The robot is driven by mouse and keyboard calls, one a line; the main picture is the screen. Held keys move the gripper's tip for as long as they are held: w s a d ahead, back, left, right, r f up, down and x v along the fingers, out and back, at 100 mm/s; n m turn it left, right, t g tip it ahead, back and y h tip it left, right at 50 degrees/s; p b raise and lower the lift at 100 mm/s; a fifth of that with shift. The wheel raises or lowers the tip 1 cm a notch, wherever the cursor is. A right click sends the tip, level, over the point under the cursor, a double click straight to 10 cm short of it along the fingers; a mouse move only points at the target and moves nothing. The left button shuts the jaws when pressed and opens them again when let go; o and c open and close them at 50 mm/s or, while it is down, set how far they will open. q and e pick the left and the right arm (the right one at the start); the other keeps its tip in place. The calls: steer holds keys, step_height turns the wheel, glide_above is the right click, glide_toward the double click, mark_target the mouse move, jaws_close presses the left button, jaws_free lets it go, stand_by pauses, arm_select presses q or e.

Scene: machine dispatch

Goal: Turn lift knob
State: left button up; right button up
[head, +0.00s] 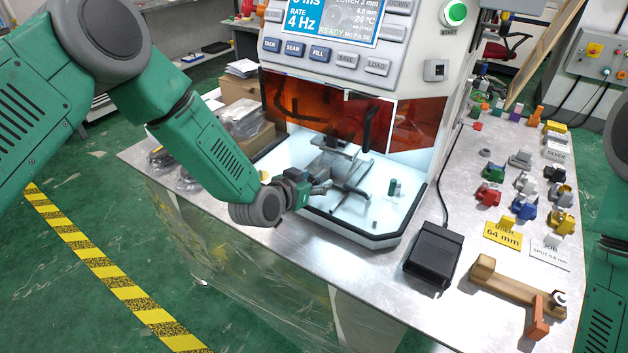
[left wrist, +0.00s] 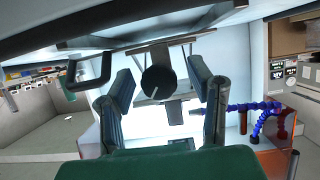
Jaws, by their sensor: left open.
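A dark round knob (left wrist: 159,82), which looks like the lift knob, faces the left wrist camera with a pale mark line on it. It sits between the spread fingers of my left gripper, farther off; I cannot tell whether they touch it. In the head view my left gripper (head: 318,187) reaches to the front of the machine's bright work chamber, by the metal fixture (head: 345,170); I cannot make out the knob there. The left gripper is open and nothing is in it. My right arm shows only at the right edge; its gripper is out of view.
The machine (head: 350,62) has amber shields (head: 330,108) above the chamber. A black pedal (head: 433,255) stands on the metal table, right of the chamber. Farther right are several colored parts, a yellow label (head: 503,235) and a wooden bar (head: 505,283).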

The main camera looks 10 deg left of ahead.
arm_select(q)
jaws_close()
steer(key=n+h+b, duration=0.1)
steer(key=n+b, duration=0.1)
steer(key=b, duration=0.1)
steer(key=shift+a+f+n+h, duration=0.1)
steer(key=shift+f+n+h, duration=0.05)
steer(key=shift+n+h, duration=0.2)
steer(key=shift+n+g+h+b, duration=0.3)
steer(key=shift+n+h+b, duration=0.65)
steer(key=shift+b, duration=0.65)
